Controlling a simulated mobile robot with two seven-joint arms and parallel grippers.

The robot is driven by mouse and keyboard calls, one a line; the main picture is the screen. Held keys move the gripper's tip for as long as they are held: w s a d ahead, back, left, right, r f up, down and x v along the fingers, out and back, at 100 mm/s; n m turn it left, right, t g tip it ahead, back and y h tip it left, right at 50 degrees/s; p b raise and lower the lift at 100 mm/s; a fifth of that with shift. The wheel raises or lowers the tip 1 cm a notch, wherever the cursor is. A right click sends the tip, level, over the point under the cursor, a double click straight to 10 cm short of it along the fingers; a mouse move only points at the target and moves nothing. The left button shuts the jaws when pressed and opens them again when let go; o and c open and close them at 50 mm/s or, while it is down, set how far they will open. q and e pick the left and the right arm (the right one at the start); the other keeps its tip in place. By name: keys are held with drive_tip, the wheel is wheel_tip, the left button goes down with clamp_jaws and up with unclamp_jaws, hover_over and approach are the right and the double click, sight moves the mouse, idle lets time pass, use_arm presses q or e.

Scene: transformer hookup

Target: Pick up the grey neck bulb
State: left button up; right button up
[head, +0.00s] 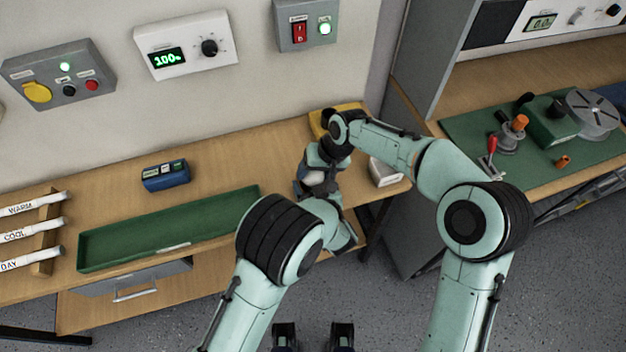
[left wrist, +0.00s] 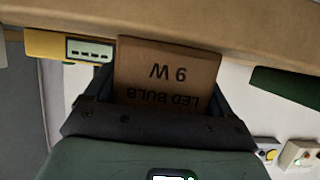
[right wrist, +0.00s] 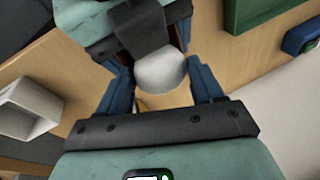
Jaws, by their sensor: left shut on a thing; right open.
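My left gripper (left wrist: 160,95) is shut on a brown cardboard box (left wrist: 168,72) marked LED BULB 9 W. In the right wrist view, a white rounded bulb top (right wrist: 161,70) shows beside the dark part of my left gripper. No grey neck is visible, so I cannot tell if this is the grey neck bulb. My right gripper (right wrist: 163,85) is open, its blue fingers on either side of the white top, with no clear contact. In the head view the white top (head: 314,178) is small and partly covered by my right gripper (head: 312,187).
A white open bin (head: 386,172) stands near the bench's right end, and a yellow item (head: 350,108) lies behind my wrist. A long green tray (head: 165,228) and a blue box (head: 165,176) are to the left. The bench between them is clear.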

use_arm(q)
drive_tip(key=shift+d, duration=0.15)
use_arm(e)
drive_tip(key=shift+s+f, duration=0.1)
drive_tip(key=shift+f, duration=0.2)
drive_tip(key=c, duration=0.7)
drive_tip(key=shift+a+r, duration=0.1)
wheel_tip(320, 180, up, 10)
drive_tip(key=shift+r, duration=0.1)
use_arm(q)
drive_tip(key=o, duration=0.9)
drive_tip(key=shift+c, duration=0.2)
drive_tip(key=shift+s, duration=0.1)
